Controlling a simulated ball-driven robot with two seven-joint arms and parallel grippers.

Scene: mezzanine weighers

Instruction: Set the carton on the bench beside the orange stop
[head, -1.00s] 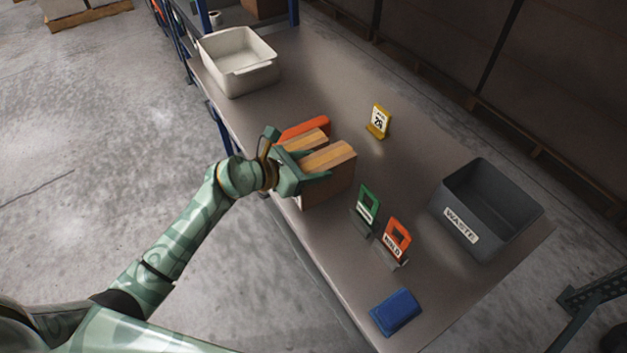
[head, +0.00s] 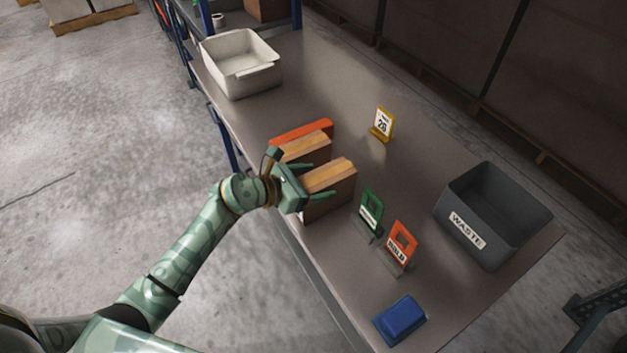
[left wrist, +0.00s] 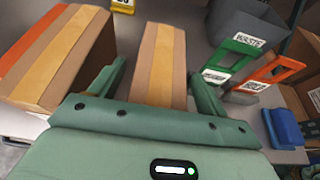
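Two brown cartons with tan tape stand on the bench (head: 345,85). One carton (head: 305,147) is next to the orange stop (head: 300,131). The other carton (head: 330,177) stands nearer the green sign, with a gap between the cartons. My left gripper (head: 320,180) has its fingers on either side of this nearer carton. In the left wrist view the nearer carton (left wrist: 160,60) lies between spread fingers (left wrist: 158,80); a gap shows at the left finger, and the right finger is close or touching. The other carton (left wrist: 65,60) is to the left. My right gripper is not seen.
A green sign (head: 370,208) and an orange-red hold sign (head: 401,242) stand right of the nearer carton. A grey waste bin (head: 490,230), blue block (head: 399,318), yellow number sign (head: 383,124) and white tub (head: 240,65) are also on the bench. The bench middle is clear.

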